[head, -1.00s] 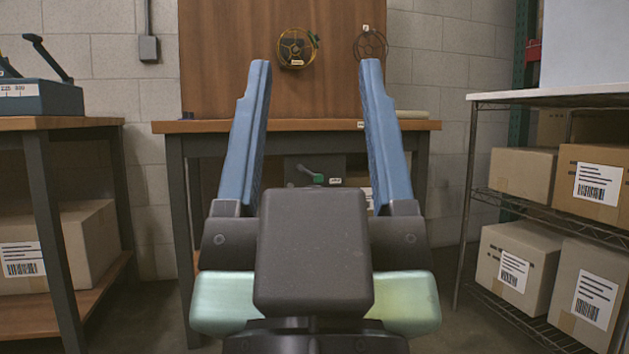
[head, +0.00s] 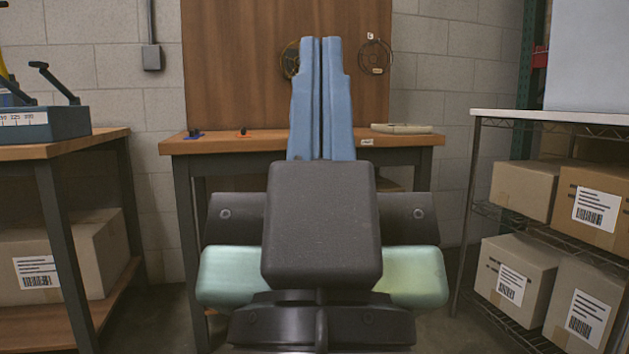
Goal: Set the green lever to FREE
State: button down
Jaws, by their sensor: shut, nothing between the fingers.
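My gripper (head: 320,45) fills the middle of the head view. Its two blue fingers point away from me, upright in the picture and pressed together, with nothing between them. The green lever is not visible now; the gripper covers the area below the middle of the bench top where a green lever on a dark box showed earlier. The lever's setting and any FREE marking cannot be read.
A wooden-topped bench (head: 230,145) with a wooden back panel (head: 235,65) stands ahead. A beige tray (head: 401,128) lies on its right. A dark ring (head: 375,57) hangs above. A side bench (head: 110,140) stands left, a shelf with boxes (head: 590,118) right.

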notch_tip(320, 180, up, 21)
jog(key=p, duration=1.8)
jog(key=shift+r, duration=0.15)
